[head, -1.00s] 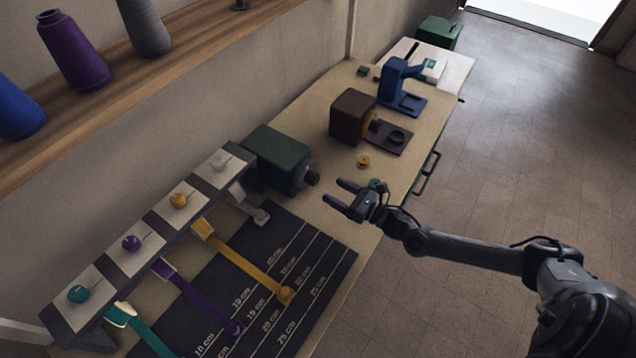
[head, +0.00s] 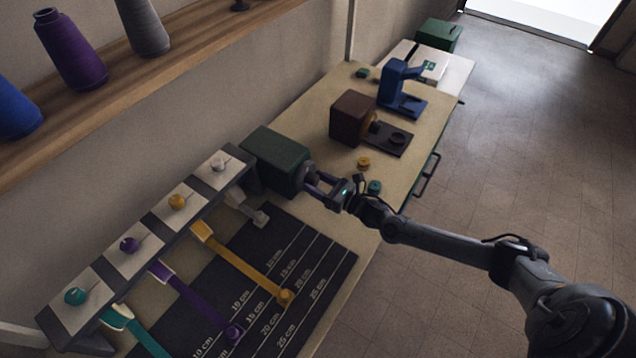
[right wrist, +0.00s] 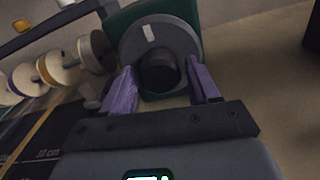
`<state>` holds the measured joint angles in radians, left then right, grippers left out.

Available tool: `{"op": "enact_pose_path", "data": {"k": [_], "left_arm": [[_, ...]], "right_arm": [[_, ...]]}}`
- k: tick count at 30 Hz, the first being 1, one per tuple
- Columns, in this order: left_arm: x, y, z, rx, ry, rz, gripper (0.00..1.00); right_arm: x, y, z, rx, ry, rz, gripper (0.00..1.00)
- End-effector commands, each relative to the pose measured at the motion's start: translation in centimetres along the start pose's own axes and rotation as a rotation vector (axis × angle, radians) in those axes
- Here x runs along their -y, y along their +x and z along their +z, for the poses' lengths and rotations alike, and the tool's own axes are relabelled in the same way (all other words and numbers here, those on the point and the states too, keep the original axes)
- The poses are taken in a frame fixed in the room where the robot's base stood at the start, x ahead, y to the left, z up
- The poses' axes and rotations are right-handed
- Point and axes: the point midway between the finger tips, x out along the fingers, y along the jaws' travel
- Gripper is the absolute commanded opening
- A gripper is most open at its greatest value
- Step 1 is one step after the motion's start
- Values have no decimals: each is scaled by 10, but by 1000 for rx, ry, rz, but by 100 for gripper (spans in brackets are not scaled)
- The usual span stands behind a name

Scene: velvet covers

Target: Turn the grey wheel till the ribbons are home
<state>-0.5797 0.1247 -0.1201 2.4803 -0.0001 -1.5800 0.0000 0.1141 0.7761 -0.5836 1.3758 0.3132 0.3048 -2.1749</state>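The grey wheel (right wrist: 160,50) sits on the end of a dark green box (head: 275,160); in the right wrist view it has a dark round hub and a pale mark. My right gripper (head: 312,184) is at the wheel, its purple fingers (right wrist: 163,88) apart on either side of the hub; contact is unclear. Ribbons run from a slotted rack over a dark measuring mat (head: 290,240): teal (head: 150,342), purple (head: 195,300) and yellow (head: 245,262) are pulled out. A short grey ribbon (head: 248,212) lies near the rack. My left gripper is not in view.
Coloured knobs, such as a yellow one (head: 177,202), top the rack. A brown box (head: 353,118) and blue stand (head: 402,88) are farther along the table. A yellow spool (head: 363,163) and teal spool (head: 374,187) lie near my right gripper. A shelf with thread cones is above left.

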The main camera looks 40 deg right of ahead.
Motion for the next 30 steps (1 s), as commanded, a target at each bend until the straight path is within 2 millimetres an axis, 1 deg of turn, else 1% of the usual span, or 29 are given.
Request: {"op": "enact_pose_path", "data": {"k": [1, 8, 14, 20, 26, 30], "left_arm": [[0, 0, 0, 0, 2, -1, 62], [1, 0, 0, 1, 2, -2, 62], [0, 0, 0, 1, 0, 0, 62], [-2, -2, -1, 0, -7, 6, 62], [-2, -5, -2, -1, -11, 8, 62], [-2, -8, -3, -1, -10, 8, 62]], "right_arm": [[0, 0, 0, 0, 0, 0, 52], [0, 0, 0, 0, 0, 0, 17], [0, 0, 0, 1, 11, 0, 16], [0, 0, 1, 2, 72, 0, 16], [0, 0, 2, 2, 204, 0, 16], [0, 0, 2, 2, 329, 0, 16]]}}
